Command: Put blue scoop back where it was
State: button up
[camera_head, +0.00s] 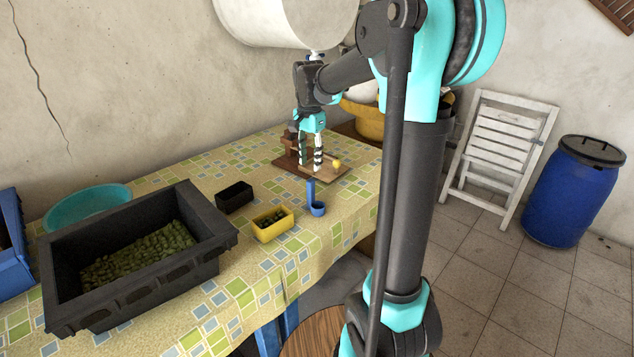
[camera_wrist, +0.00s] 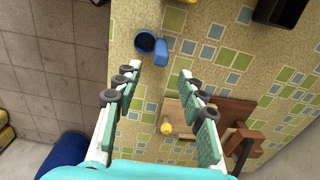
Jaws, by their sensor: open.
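The blue scoop (camera_head: 318,208) stands on the patterned tablecloth near the table's front edge, its cup down and its handle rising. In the wrist view the scoop (camera_wrist: 146,43) lies just beyond the fingertips, its handle top nearest the gap between them. My gripper (camera_head: 311,168) is open and empty, above and slightly behind the scoop; its spread fingers also show in the wrist view (camera_wrist: 159,76). I see no contact between fingers and scoop.
A yellow tray (camera_head: 288,226) with dark pieces and a small black box (camera_head: 234,204) stand left of the scoop. A large black crate (camera_head: 212,220) holds green produce. A wooden board (camera_head: 333,176) with a yellow knob (camera_head: 337,163) lies behind. Bare cloth surrounds the scoop.

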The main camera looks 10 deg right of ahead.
jog(key=s+d+f+n+t, duration=0.2)
jog(key=s+f+n, duration=0.3)
jog(key=s+f, duration=0.3)
jog(key=s+d+f+n+t, duration=0.2)
jog(key=s+f+n, duration=0.3)
jog(key=s, duration=1)
notch_tip(320, 180, down, 3)
jog(key=shift+s+d+r+n, duration=0.1)
jog(key=shift+s+d+n, duration=0.15)
jog(key=shift+d, duration=0.5)
